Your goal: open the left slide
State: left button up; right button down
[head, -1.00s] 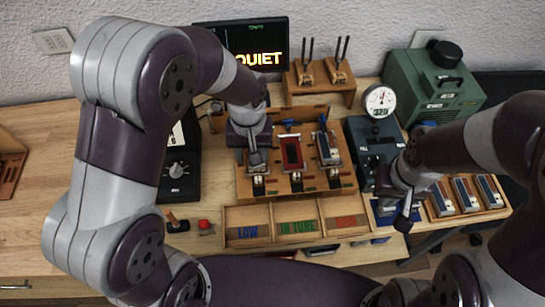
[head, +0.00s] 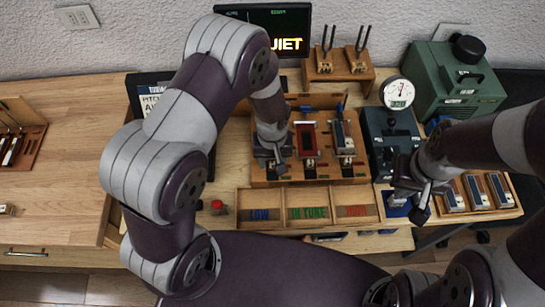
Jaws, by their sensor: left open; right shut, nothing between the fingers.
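The wooden rack (head: 324,172) in the middle of the bench has three stations in a row. The middle one carries a red-framed block (head: 306,140) and the right one a grey and dark block (head: 343,136). The left station, where the left slide would be, is mostly hidden behind my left gripper (head: 274,161). My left gripper is open, pointing down right over that station. I cannot tell whether its fingers touch anything. My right gripper (head: 416,208) is shut and empty, to the right of the rack, near a blue pad.
A three-part tray (head: 307,222) marked LOW and IN TUNE lies in front of the rack. A dial gauge (head: 397,93) and green machine (head: 455,82) stand right. Several blocks (head: 476,193) sit front right. A red button (head: 217,205) is left of the tray. The left bench is largely clear.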

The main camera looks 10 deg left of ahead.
pick_arm(q)
grip_shut()
jog(key=s, duration=0.1)
jog(key=s+d+p, duration=0.1)
jog(key=s, duration=0.1)
jog(key=shift+s, duration=0.15)
jog(key=shift+s+f, duration=0.1)
jog(key=shift+s, duration=0.05)
jog(key=shift+c, duration=0.4)
grip_release()
jog(key=shift+o, duration=0.4)
jog(key=shift+s, duration=0.15)
jog(key=shift+r, duration=0.2)
jog(key=shift+r, duration=0.35)
notch_tip(320, 180, up, 12)
jog(key=b, duration=0.1)
jog(key=shift+f, duration=0.1)
